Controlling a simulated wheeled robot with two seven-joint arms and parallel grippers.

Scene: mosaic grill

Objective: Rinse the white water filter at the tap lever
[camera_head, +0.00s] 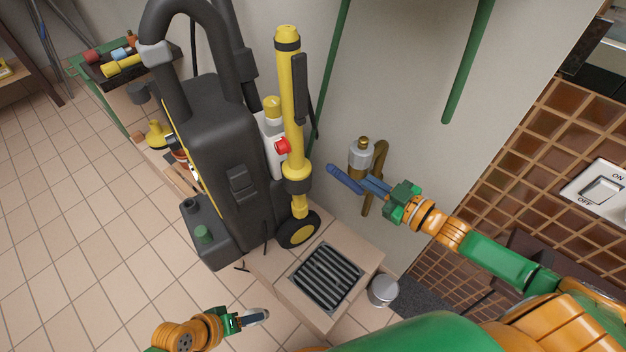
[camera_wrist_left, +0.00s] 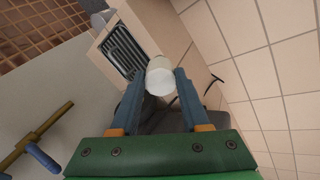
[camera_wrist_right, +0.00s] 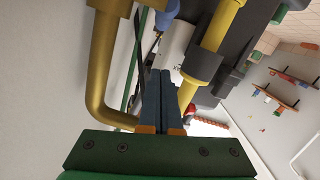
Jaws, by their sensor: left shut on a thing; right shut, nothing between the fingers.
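The white water filter (camera_wrist_left: 160,76) is a pale cylinder between the fingertips of my left gripper (camera_head: 256,317), which is shut on it. In the head view the gripper is low, left of the floor grate, and the filter is hard to make out. The tap lever (camera_head: 345,180) is a blue handle by the brass tap (camera_head: 362,146) on the wall. My right gripper (camera_head: 376,186) is shut and empty, its fingertips close to the lever. I cannot tell whether they touch. The right wrist view shows the lever (camera_wrist_right: 168,14) beyond the closed fingers.
A slatted drain grate (camera_head: 326,276) sits in a tiled block below the tap, with a metal cup (camera_head: 383,291) beside it. A dark pressure washer (camera_head: 225,150) with a yellow lance (camera_head: 291,100) stands left of the tap.

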